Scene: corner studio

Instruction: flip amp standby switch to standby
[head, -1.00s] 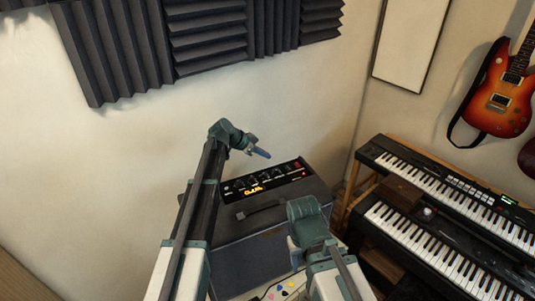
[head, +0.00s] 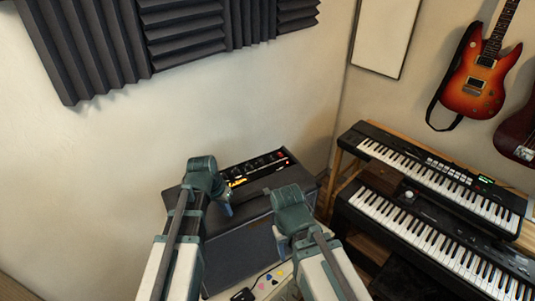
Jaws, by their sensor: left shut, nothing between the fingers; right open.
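The black guitar amp (head: 233,253) stands against the wall. Its control panel (head: 262,168) has small knobs, a glowing yellow logo and a red light at its right end. The standby switch is too small to make out. My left gripper (head: 228,209) points down over the near part of the amp, in front of the panel. Its blue fingers are shut and empty, and its wrist covers part of the panel's left end. My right gripper (head: 280,240) is open near the amp's right front, mostly hidden behind its own wrist.
A pale surface (head: 284,289) with several coloured picks and a small dark object lies in front of the amp. Two stacked keyboards (head: 434,178) stand to the right. Guitars (head: 479,82) hang on the right wall. Foam panels (head: 183,25) cover the upper wall.

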